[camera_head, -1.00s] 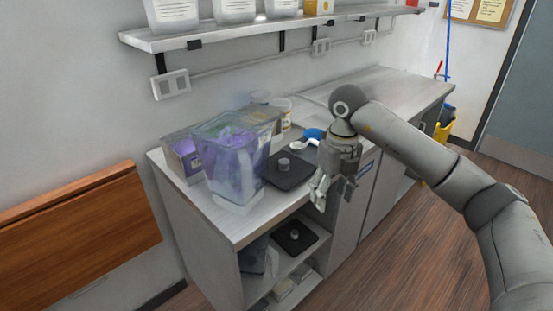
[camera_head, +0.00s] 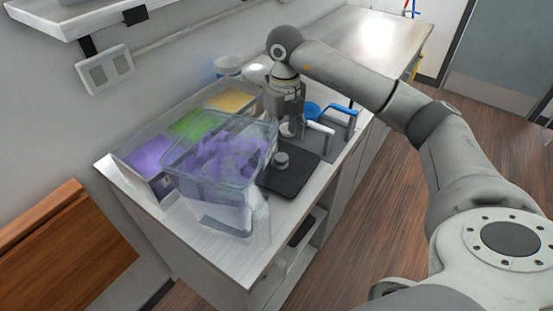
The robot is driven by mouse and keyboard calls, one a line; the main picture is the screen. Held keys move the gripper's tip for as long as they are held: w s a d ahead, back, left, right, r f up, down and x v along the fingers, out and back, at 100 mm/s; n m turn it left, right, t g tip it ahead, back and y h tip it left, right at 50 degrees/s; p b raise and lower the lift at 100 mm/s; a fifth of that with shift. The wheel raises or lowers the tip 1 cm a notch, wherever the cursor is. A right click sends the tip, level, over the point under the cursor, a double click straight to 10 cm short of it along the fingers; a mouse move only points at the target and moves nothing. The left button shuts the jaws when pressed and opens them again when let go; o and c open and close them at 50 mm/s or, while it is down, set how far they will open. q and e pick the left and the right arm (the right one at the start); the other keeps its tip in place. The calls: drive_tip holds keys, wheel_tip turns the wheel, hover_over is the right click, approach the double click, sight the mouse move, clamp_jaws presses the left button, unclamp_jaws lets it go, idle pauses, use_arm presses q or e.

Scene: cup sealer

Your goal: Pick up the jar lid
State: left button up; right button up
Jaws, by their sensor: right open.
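A dark square lid with a round grey knob (camera_head: 290,180) lies flat on the counter, just right of the large clear container; I take it as the jar lid. My right gripper (camera_head: 290,131) points down over the counter, just beyond the lid and apart from its knob. It is open, with nothing seen between its fingers, though the fingertips are small and partly unclear. My left gripper is not in view.
The clear container (camera_head: 216,175) with purple contents stands left of the lid. Bins with purple, green and yellow contents (camera_head: 193,122) stand behind it. A blue scoop (camera_head: 312,110) and white-handled utensils lie right of the gripper. The far counter (camera_head: 375,40) is clear.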

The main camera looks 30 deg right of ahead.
sight(281, 157)
wheel_tip(281, 157, down, 2)
drive_tip(key=shift+s+f, duration=0.1)
drive_tip(key=shift+s, duration=0.05)
drive_tip(key=shift+f+p, duration=0.3)
drive_tip(key=f, duration=0.1)
drive_tip(key=f+p, duration=0.2)
drive_tip(key=f, duration=0.1)
drive_tip(key=shift+w+a, duration=0.25)
drive_tip(key=shift+f+p, duration=0.3)
drive_tip(key=shift+f, duration=0.35)
drive_tip(key=shift+c, duration=1)
drive_tip(key=c, duration=0.9)
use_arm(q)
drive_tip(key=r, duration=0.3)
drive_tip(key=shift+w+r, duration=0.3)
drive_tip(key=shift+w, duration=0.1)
use_arm(e)
drive_tip(key=shift+c, duration=0.3)
